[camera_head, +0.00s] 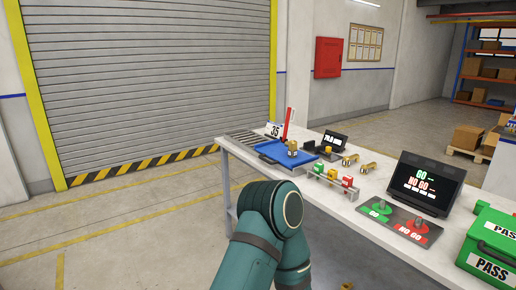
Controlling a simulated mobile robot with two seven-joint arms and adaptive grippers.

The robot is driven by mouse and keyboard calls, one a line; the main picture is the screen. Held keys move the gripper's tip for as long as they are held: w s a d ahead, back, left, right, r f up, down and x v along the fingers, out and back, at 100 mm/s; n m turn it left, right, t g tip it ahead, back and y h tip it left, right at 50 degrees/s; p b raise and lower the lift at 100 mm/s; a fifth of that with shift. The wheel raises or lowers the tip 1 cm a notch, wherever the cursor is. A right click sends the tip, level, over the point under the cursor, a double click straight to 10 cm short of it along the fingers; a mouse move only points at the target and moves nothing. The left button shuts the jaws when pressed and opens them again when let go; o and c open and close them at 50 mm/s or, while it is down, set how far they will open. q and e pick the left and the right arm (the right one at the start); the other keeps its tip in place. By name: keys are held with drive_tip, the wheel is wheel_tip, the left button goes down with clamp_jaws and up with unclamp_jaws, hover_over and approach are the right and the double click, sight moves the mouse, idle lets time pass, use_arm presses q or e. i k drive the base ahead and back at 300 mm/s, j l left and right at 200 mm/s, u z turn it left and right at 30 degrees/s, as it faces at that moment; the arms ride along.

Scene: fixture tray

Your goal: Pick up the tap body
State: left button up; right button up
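Several small brass-coloured parts that look like tap bodies are on the white table (228,146). One part (292,147) stands in the blue tray (270,150). Two more, a nearer one (367,167) and a farther one (350,160), lie on the bare table right of the tray. They are too small to tell which is the tap body meant. A teal arm of mine rises from the bottom middle in front of the table's near edge. Neither of my grippers shows.
A low fixture (318,176) with green, yellow and red pieces stands near the front edge. Behind it is a small display (331,141). A GO/NO GO screen (431,182), gauge plate (399,222) and green PASS box (490,262) stand right. The shutter-side floor is clear.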

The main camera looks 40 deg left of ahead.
sight(292, 144)
drive_tip(key=u, duration=1.15)
drive_tip(key=z, duration=1)
drive_tip(key=i+j+z, duration=0.15)
drive_tip(key=j+z, duration=0.95)
drive_tip(key=j, duration=0.45)
drive_tip(key=j+z, duration=0.2)
drive_tip(key=j, duration=0.45)
drive_tip(key=k+j+z, duration=0.25)
drive_tip(key=j, duration=0.45)
drive_tip(key=k+j, duration=0.1)
drive_tip(key=j, duration=1.2)
drive_tip(key=k+j, duration=0.15)
drive_tip(key=j, duration=0.5)
drive_tip(key=z, duration=0.05)
